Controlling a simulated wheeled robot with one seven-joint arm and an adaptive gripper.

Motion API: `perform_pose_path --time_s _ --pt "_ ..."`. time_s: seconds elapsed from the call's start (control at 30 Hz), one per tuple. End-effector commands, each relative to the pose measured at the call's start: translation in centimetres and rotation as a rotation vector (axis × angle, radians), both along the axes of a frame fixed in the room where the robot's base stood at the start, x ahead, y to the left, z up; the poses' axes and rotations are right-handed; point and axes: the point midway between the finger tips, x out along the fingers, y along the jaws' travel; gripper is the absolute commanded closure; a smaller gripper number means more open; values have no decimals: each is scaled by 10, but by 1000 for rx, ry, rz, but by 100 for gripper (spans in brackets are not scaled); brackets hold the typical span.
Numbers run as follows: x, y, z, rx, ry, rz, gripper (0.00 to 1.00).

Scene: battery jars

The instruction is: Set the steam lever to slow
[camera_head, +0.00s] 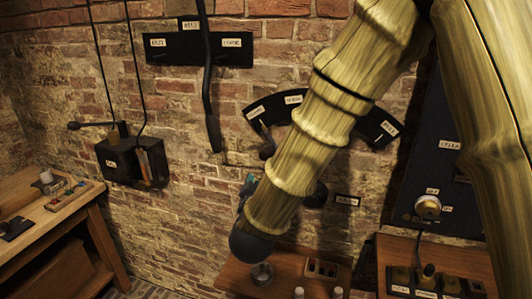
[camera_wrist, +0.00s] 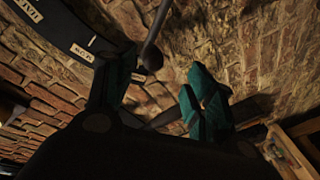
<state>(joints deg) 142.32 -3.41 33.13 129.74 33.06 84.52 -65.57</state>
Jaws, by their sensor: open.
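A black curved plate (camera_head: 272,104) with white labels is on the brick wall, partly hidden behind my arm; its labels are too small to read surely here. A dark lever with a rounded end (camera_head: 267,150) shows below its left part. In the wrist view the curved plate (camera_wrist: 62,28) is at upper left, with a label that seems to read SLOW. A dark rod with a round knob (camera_wrist: 152,60) shows beyond and between my fingers. My gripper (camera_wrist: 158,88) is open, its teal fingers apart, with no contact seen.
A long black lever (camera_head: 206,80) hangs over another labelled plate (camera_head: 170,50) at upper left. A black box (camera_head: 118,160) with a handle is on the wall. A wooden bench (camera_head: 20,205) stands left; a wooden table (camera_head: 235,275) with small items is below my arm. A dark panel (camera_head: 440,185) is right.

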Motion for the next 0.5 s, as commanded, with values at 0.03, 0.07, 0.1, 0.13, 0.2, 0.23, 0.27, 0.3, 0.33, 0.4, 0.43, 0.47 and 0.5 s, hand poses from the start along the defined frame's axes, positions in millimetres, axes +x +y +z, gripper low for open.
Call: perform_pose_path --time_s 0.03,0.07,0.1,0.13,0.2,0.23,0.27,0.3,0.33,0.4,0.43,0.47,0.5 --pt "0 2 9 -8 -15 -4 46" --pt "0 3 12 -11 -21 -6 46" --pt "1 4 14 -15 -25 -7 46" --pt "2 4 16 -17 -27 -8 46" --pt "7 3 17 -18 -28 -9 46" --pt "10 3 17 -17 -28 -9 46" --pt "14 3 17 -17 -28 -9 46" --pt "19 2 17 -17 -27 -9 46" --pt "23 1 17 -17 -27 -9 46" --pt "34 0 18 -16 -26 -10 46" --pt "39 0 17 -16 -25 -9 46" --pt "44 -1 18 -16 -26 -10 46" --pt "51 -2 18 -15 -27 -11 46"
